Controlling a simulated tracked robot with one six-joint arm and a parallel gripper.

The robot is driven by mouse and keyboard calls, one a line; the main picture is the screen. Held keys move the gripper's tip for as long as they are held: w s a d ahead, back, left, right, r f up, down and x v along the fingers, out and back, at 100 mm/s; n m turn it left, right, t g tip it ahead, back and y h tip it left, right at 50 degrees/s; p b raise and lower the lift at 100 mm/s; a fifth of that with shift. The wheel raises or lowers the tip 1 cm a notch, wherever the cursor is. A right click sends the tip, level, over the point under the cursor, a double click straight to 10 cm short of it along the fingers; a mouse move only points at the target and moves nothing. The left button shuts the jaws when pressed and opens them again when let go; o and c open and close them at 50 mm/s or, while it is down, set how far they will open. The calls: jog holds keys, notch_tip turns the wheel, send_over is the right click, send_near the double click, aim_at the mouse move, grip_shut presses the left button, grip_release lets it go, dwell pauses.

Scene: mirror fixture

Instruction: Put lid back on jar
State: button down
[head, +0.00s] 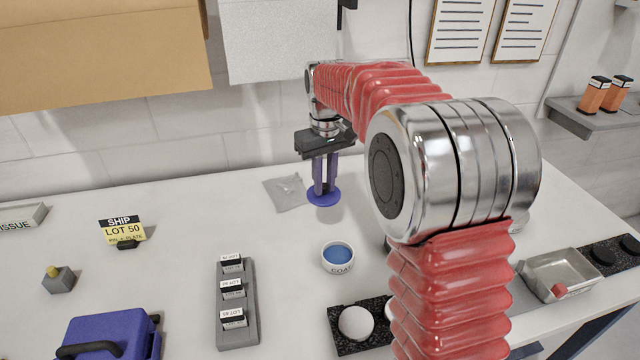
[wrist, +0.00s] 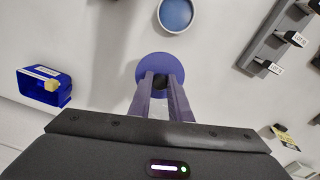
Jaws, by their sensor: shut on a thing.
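The lid (head: 324,200) is a flat blue disc, and my gripper (head: 323,188) is shut on its middle from above. The lid hangs level above the table, with a shadow on the tabletop. In the wrist view the lid (wrist: 160,58) shows around the fingertips (wrist: 161,82); the part I grip is mostly hidden. A small round white jar (head: 338,266) with blue contents and dark lettering stands open on the table, nearer to the head camera than the lid. In the wrist view the jar (wrist: 176,15) is at the top edge, apart from the lid.
A grey stepped rack (head: 250,325) with labelled cards stands left of the jar. A black tray (head: 345,348) with white round pieces lies in front of it. A clear bag (head: 285,192) lies by the lid. A blue case (head: 110,335) stands at front left. Table between lid and jar is bare.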

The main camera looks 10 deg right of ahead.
aim_at(334, 194)
jog(key=s+d+f, duration=0.1)
jog(key=s+f, duration=0.1)
jog(key=s, duration=0.8)
jog(key=shift+s+f, duration=0.3)
jog(key=shift+f, duration=0.05)
jog(key=shift+f, duration=0.2)
jog(key=shift+f, duration=3)
jog(key=shift+f, duration=0.1)
dwell(0.4)
jog(key=c, duration=1.6)
grip_release()
jog(key=shift+o, duration=0.8)
